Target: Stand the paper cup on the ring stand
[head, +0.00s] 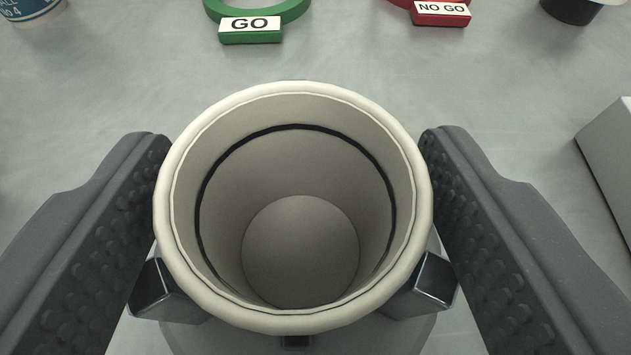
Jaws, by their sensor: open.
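The paper cup (300,165) is off-white with a rolled rim, its open mouth towards the camera, and a dark line runs around its inside wall. It is in the middle of the head view, between the two jaws of my gripper (295,150). The gripper is open, with one ridged dark finger on each side of the cup, close to its rim. Shiny dark metal blocks (434,288) show around the cup's lower side, above a round grey base (190,340). They may belong to the ring stand, but the cup hides most of it, including how it rests.
A green ring gauge marked GO (252,36) and a red one marked NO GO (440,17) lie at the back. A blue-labelled container (30,12) is at the top left, a black object (571,10) at the top right. A grey box (612,150) stands at the right.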

